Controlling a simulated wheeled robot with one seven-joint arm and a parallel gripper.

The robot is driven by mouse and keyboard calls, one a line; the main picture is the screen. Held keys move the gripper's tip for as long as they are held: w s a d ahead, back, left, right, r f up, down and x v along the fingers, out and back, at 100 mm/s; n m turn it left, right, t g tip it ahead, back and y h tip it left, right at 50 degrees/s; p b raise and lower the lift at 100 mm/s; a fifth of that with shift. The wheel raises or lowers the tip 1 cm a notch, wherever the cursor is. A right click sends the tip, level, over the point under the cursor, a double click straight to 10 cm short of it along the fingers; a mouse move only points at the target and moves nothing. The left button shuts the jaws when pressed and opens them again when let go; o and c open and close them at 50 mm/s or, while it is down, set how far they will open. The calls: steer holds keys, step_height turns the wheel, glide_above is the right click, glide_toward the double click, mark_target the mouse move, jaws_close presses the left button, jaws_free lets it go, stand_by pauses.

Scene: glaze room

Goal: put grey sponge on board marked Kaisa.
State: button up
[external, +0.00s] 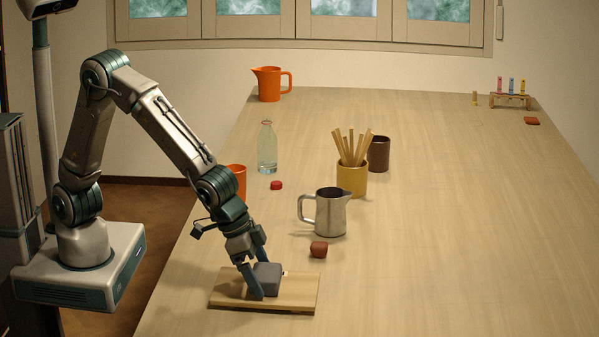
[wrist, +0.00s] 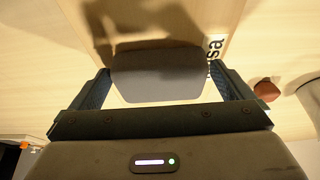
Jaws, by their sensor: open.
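The grey sponge (external: 267,279) rests on a wooden board (external: 295,295) near the front of the table. In the wrist view the sponge (wrist: 156,75) lies between my two fingers, with a gap on each side. A white label on the board (wrist: 215,48) is partly covered by the sponge; only the letters "sa" show clearly. My gripper (external: 258,271) is open, with its fingers down around the sponge close to the board. It also shows in the wrist view (wrist: 160,92).
A reddish-brown block (external: 318,249) and a steel pitcher (external: 331,212) stand just behind the board. An orange cup (external: 236,178) is partly behind my arm. A red piece (external: 276,185), glass bottle (external: 267,148) and yellow cup of sticks (external: 351,180) are farther back.

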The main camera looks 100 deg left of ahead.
steer(key=b+v, duration=0.1)
steer(key=v, duration=1.1)
steer(key=s+a+f+g, duration=0.1)
steer(key=s+a+f, duration=0.1)
steer(key=s+a, duration=1.7)
steer(key=shift+s+a+g, duration=0.3)
steer(key=shift+s, duration=0.65)
steer(key=shift+f, duration=0.1)
